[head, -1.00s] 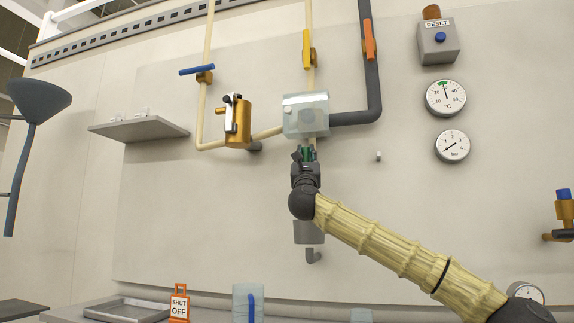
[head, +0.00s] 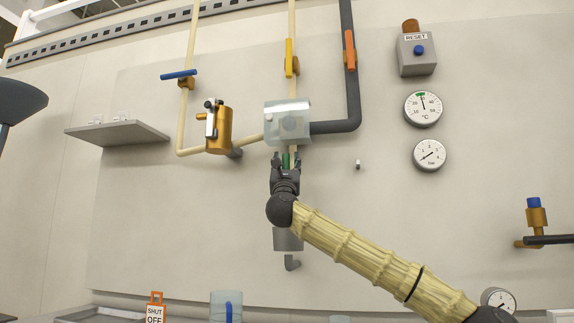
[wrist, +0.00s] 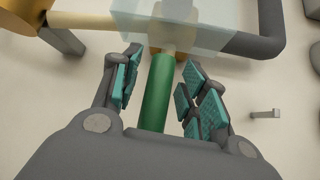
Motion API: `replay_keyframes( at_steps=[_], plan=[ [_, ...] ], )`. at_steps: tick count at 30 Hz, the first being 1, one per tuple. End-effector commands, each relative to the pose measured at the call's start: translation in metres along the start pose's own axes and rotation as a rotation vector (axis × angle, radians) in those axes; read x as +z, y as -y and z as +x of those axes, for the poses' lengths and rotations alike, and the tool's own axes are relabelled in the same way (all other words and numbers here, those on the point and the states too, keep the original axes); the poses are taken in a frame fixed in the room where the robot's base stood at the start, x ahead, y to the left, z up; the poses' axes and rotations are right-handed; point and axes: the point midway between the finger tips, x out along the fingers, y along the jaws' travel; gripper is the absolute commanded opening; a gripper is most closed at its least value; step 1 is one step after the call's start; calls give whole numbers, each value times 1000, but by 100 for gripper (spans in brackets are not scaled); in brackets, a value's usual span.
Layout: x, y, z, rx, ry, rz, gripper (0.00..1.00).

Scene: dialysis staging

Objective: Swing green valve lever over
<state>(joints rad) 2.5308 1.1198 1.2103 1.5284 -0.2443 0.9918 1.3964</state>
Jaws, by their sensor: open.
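The green valve lever (wrist: 157,92) hangs below a translucent pale-blue box on the wall pipes. In the wrist view it runs between my gripper's two teal-padded fingers, with a gap visible on each side. My gripper (wrist: 160,85) is open around the lever, and its palm hides the lever's lower end. In the head view my gripper (head: 286,160) points up just under the box, and only a small part of the green lever (head: 286,159) shows between the fingers.
The translucent box (head: 288,122) sits close above the fingertips. Blue (head: 179,75), yellow (head: 289,56) and orange (head: 350,50) levers are on nearby pipes. A brass canister (head: 219,131) is left of the box. A small wall peg (head: 358,164) is to the right.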

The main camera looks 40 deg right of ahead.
Motion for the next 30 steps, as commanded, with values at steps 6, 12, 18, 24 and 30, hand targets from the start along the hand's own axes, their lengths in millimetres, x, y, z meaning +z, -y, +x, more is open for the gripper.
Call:
replay_keyframes(
  at_steps=[6,12,18,24,30],
  plan=[
    [0,1,-7,0,0,0,43],
    [0,2,-36,0,0,0,43],
    [0,2,-73,0,0,0,43],
    [-1,2,-103,0,-1,0,43],
    [-1,2,-118,0,-1,-1,43]
  ],
)
